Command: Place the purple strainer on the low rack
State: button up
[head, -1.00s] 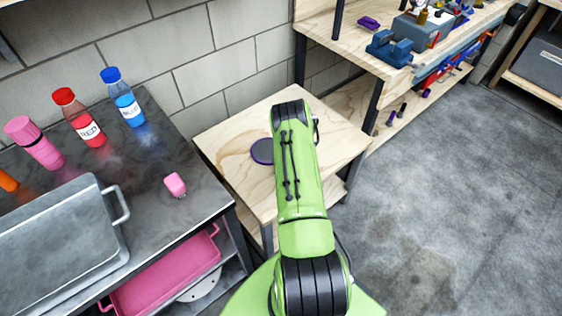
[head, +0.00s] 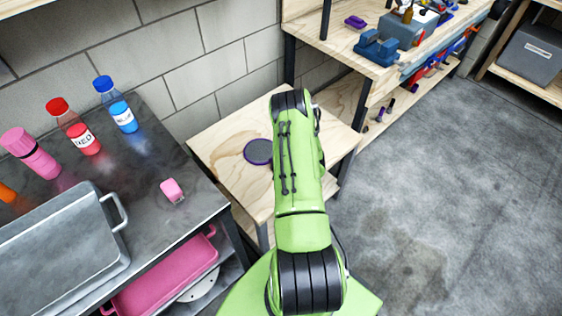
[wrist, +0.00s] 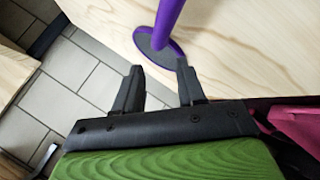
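The purple strainer (head: 258,152) shows as a dark mesh disc with a purple rim on a low wooden table (head: 220,135), left of my arm. In the wrist view, its mesh disc (wrist: 150,45) and purple handle (wrist: 171,14) lie beyond the fingertips, apart from them. My gripper (wrist: 160,66) is open, with nothing between its two black fingers. It is hidden behind my green arm in the head view. Several shelves are in view, including the wooden one under the workbench (head: 352,124); I cannot tell which is the low rack.
A dark table at left holds a metal tray (head: 50,250), a red bottle (head: 75,128), a blue bottle (head: 117,105), a pink bottle (head: 30,153) and a small pink block (head: 172,190). A pink tray (head: 165,275) sits below. A block wall stands behind; the right floor is clear.

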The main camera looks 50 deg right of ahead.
jog(key=w+a+r+n+t+y, duration=0.1)
jog(key=w+a+r+y, duration=0.15)
jog(key=a+r, duration=0.4)
jog(key=w+a+r+t+y, duration=0.1)
jog(key=w+a+r, duration=0.25)
jog(key=r, duration=0.55)
jog(key=a+r+g+y, duration=0.2)
jog(key=a+r+y, duration=0.1)
jog(key=a+r, duration=0.95)
jog(key=s+a+r+m+g, duration=0.2)
jog(key=s+a+r, duration=0.5)
jog(key=s+r, duration=0.4)
jog(key=s+a+r+m+h, duration=0.1)
jog(key=s+m, duration=0.3)
jog(key=s, duration=0.8)
jog(key=shift+r+m+g+h+p, duration=0.2)
jog(key=shift+m+g+h+p, duration=0.1)
jog(key=shift+g+h, duration=0.15)
notch_tip(320, 180, up, 8)
jog(key=p, duration=0.8)
